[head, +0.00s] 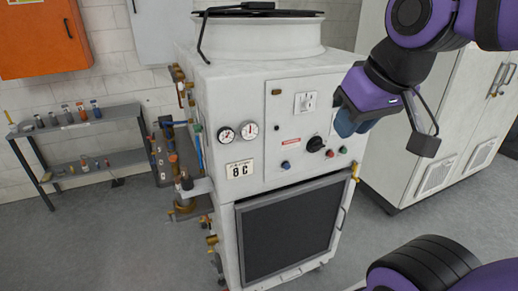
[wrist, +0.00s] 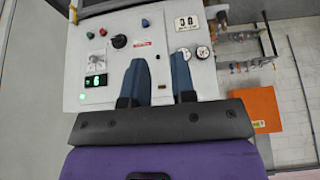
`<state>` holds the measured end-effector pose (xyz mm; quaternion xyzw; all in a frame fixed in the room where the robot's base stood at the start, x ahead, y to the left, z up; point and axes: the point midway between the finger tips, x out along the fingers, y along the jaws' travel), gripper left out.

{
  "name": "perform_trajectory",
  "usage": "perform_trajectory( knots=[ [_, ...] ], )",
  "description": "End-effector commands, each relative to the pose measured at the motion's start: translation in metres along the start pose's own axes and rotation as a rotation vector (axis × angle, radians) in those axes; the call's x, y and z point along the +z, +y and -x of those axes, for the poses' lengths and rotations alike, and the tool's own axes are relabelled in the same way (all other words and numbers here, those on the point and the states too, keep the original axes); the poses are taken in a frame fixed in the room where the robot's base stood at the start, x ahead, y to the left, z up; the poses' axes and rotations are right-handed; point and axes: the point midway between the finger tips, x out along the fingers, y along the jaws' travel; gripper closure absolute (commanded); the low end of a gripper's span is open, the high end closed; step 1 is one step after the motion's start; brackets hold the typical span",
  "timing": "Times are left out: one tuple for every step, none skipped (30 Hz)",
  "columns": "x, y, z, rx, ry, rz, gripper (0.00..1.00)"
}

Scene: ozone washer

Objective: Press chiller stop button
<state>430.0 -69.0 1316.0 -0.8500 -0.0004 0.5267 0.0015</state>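The chiller is a white cabinet (head: 262,92) in the middle of the head view. Its front panel carries a red button (head: 330,154), a green button (head: 343,150), a blue button (head: 286,165) and a black knob (head: 315,144). No stop label is legible. In the wrist view the panel is upside down, with the red button (wrist: 102,32) beside the knob (wrist: 120,41). My gripper (head: 352,122) is in front of the panel's upper right, above the red and green buttons, apart from them. In the wrist view its blue fingers (wrist: 159,82) are spread with nothing between them.
Two round gauges (head: 238,132) and brass pipes (head: 185,185) are on the chiller's left. A lit green display (wrist: 96,80) shows in the wrist view. A shelf (head: 78,125) stands left, a tall white cabinet (head: 440,125) right. Grey floor in front is clear.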

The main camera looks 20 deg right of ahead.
Motion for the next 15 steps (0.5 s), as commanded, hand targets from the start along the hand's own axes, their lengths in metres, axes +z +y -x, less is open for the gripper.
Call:
perform_trajectory(
  knots=[
    [0.0, 0.0, 0.0, 0.0, 0.0, 0.0, 0.87],
    [0.0, 0.0, 0.0, 0.0, 0.0, 0.0, 0.94],
    [0.0, 0.0, 0.0, 0.0, 0.0, 0.0, 1.0],
    [0.0, 0.0, 0.0, 0.0, 0.0, 0.0, 1.0],
    [0.0, 0.0, 0.0, 0.0, 0.0, 0.0, 1.0],
    [0.0, 0.0, 0.0, 0.0, 0.0, 0.0, 1.0],
    [0.0, 0.0, 0.0, 0.0, 0.0, 0.0, 1.0],
    [0.0, 0.0, 0.0, 0.0, 0.0, 0.0, 1.0],
    [0.0, 0.0, 0.0, 0.0, 0.0, 0.0, 1.0],
    [0.0, 0.0, 0.0, 0.0, 0.0, 0.0, 1.0],
    [0.0, 0.0, 0.0, 0.0, 0.0, 0.0, 1.0],
    [0.0, 0.0, 0.0, 0.0, 0.0, 0.0, 1.0],
    [0.0, 0.0, 0.0, 0.0, 0.0, 0.0, 1.0],
    [0.0, 0.0, 0.0, 0.0, 0.0, 0.0, 1.0],
    [0.0, 0.0, 0.0, 0.0, 0.0, 0.0, 1.0]
  ],
)
